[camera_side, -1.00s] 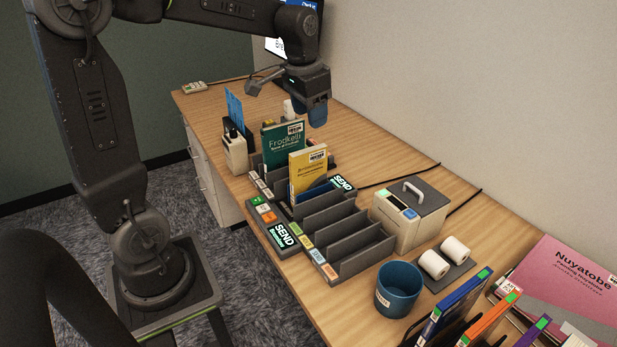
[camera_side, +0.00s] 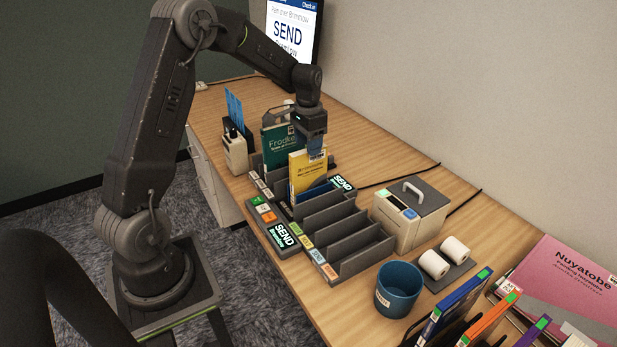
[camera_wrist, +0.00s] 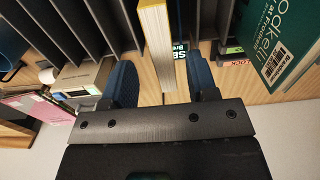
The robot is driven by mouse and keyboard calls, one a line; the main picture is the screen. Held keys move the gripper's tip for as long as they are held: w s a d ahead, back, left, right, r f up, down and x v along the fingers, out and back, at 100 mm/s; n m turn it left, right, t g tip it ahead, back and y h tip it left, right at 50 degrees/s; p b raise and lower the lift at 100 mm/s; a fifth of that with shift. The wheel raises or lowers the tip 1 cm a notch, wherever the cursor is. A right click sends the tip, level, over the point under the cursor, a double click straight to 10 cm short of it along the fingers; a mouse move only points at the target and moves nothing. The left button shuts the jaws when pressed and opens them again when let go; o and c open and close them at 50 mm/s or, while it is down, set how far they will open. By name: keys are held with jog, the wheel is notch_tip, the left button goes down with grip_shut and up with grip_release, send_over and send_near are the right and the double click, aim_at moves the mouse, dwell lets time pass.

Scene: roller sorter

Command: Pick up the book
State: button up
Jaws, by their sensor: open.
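A yellow book (camera_side: 305,178) stands upright in a slot of the dark sorter rack (camera_side: 325,222). A green book (camera_side: 276,146) stands in a slot behind it and shows at the right of the wrist view (camera_wrist: 282,45). My gripper (camera_side: 315,147) is at the upper right edge of the yellow book. In the wrist view my two blue fingers (camera_wrist: 161,80) are apart, and the edge of the yellow book (camera_wrist: 155,40) lies in the gap between them. I cannot tell whether a finger touches it. The lower part of the yellow book is hidden by the rack.
Several rack slots nearer the camera are empty. A grey-topped box (camera_side: 410,213) with a handle, a blue cup (camera_side: 398,289) and two white rolls (camera_side: 444,257) stand to the right. A beige holder (camera_side: 235,150) is at the left. A monitor (camera_side: 294,32) stands behind.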

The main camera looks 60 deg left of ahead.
aim_at(308, 159)
notch_tip(308, 159, down, 6)
jog(key=shift+w+a+r, duration=0.15)
dwell(0.3)
grip_shut()
dwell(0.4)
